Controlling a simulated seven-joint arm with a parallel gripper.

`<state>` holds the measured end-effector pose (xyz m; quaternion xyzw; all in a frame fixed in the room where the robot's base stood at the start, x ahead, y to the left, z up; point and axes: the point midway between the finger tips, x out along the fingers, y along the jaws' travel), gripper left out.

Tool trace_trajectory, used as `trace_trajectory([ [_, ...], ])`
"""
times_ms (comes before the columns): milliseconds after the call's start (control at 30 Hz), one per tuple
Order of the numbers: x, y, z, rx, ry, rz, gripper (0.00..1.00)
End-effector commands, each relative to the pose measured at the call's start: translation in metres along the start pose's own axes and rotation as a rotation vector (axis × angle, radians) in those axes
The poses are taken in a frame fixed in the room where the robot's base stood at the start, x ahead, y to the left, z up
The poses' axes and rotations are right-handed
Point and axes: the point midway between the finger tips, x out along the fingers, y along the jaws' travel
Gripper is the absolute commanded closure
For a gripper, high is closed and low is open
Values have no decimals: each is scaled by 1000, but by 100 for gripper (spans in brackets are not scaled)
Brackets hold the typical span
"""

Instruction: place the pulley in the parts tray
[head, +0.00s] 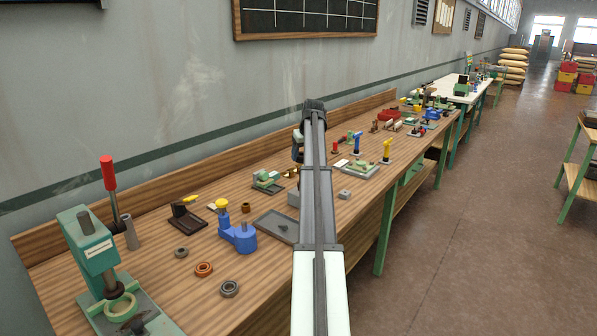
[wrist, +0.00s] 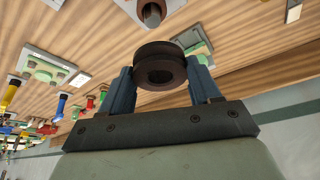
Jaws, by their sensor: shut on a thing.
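My gripper (wrist: 161,78) is shut on a dark brown, ring-shaped pulley (wrist: 160,52) in the wrist view. A blue finger presses on each side of it, and its central hole faces the camera. The pulley is held above the wooden bench. In the head view my arm covers the middle of the bench, and I cannot make out the pulley there.
A blue fixture (head: 238,236) stands just left of the tray. Several loose rings (head: 204,269) lie at the near end. A green press (head: 95,255) with a red-handled lever is at the near left. Small tools and fixtures crowd the bench (head: 160,270) beyond my arm.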

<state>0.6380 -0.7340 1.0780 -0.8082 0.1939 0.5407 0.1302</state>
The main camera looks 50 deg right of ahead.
Motion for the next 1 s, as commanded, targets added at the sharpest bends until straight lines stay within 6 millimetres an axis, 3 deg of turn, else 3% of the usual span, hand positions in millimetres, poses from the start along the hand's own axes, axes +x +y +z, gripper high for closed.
trace_trajectory([
  [167,7,-22,30,-7,-7,-7,83],
  [400,12,-70,117,-15,-16,-21,83],
  [600,12,-101,179,-29,-12,-27,83],
  [800,9,-114,206,-45,-4,-30,83],
  [1000,13,-115,207,-72,4,-31,83],
])
